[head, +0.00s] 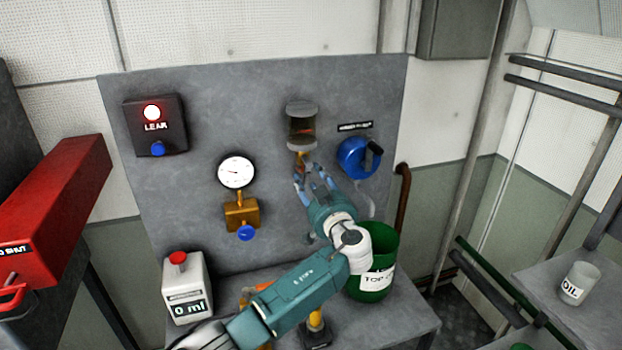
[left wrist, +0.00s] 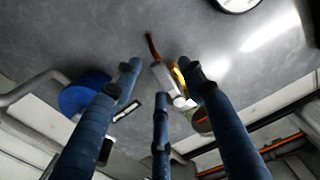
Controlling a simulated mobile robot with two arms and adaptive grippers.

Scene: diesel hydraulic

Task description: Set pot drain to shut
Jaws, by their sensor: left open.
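The pot (head: 302,125), a small glass-walled cylinder with a dark cap, is mounted on the grey panel. A small brass drain (head: 300,158) hangs under it. My left gripper (head: 314,178) is open just below the drain, its blue fingers reaching up towards it. In the left wrist view my left gripper (left wrist: 160,70) has its fingers spread, with the drain's pale and yellow body (left wrist: 180,80) between and beyond them. A thin red-orange lever (left wrist: 151,45) sticks out there. Contact cannot be told, and fingers partly hide the drain. My right gripper is not in view.
A gauge (head: 236,172) with a brass valve is to the left. A green bucket (head: 385,245) stands below, beside my arm. A white 0 ml container (head: 186,290) stands left.

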